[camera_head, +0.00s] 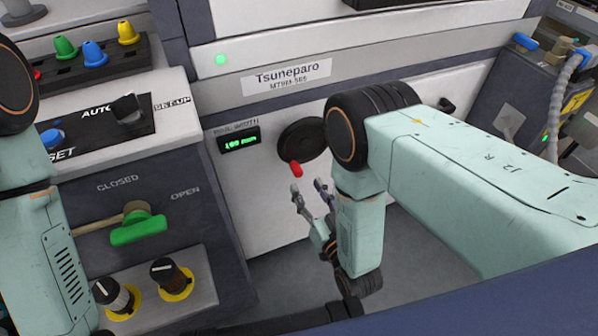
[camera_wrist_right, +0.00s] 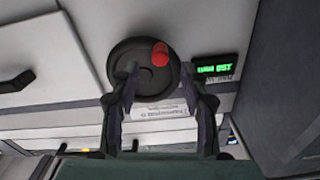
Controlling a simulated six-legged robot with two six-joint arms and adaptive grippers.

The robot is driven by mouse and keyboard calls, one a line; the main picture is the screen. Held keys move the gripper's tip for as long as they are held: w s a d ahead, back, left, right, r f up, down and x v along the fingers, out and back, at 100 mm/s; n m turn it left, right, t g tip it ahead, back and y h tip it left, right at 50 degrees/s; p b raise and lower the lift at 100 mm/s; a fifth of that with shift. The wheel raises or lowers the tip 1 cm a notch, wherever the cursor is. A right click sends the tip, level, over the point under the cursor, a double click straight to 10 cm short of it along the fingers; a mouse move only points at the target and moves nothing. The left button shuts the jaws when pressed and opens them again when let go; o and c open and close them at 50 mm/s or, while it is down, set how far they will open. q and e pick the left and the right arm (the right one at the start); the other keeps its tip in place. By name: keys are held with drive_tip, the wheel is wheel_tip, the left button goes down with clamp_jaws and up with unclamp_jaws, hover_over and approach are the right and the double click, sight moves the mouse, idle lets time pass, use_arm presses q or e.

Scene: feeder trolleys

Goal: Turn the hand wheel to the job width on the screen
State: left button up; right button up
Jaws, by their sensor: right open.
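The black round hand wheel (camera_head: 300,140) sits on the white front panel, partly hidden by my right arm. Its red knob (camera_head: 295,169) is at the wheel's lower edge. In the right wrist view the wheel (camera_wrist_right: 130,82) shows with the red knob (camera_wrist_right: 160,54) at its upper right. The small screen (camera_head: 239,141) left of the wheel shows green digits, too small to read surely; it also shows in the right wrist view (camera_wrist_right: 215,69). My right gripper (camera_head: 309,192) is open and empty, its fingertips just below the knob. My left gripper is out of view.
A panel with a green lever (camera_head: 138,227), dark knobs (camera_head: 170,278) and a black switch (camera_head: 126,108) stands to the left. Coloured pegs (camera_head: 94,53) stand in a black block at the upper left. Grey floor shows below the wheel panel.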

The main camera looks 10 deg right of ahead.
sight(300, 175)
drive_tip(key=w, duration=0.3)
drive_tip(key=w+a+b, duration=0.1)
drive_tip(key=w, duration=0.2)
drive_tip(key=shift+a, duration=0.1)
drive_tip(key=shift+c, duration=0.8)
clamp_jaws()
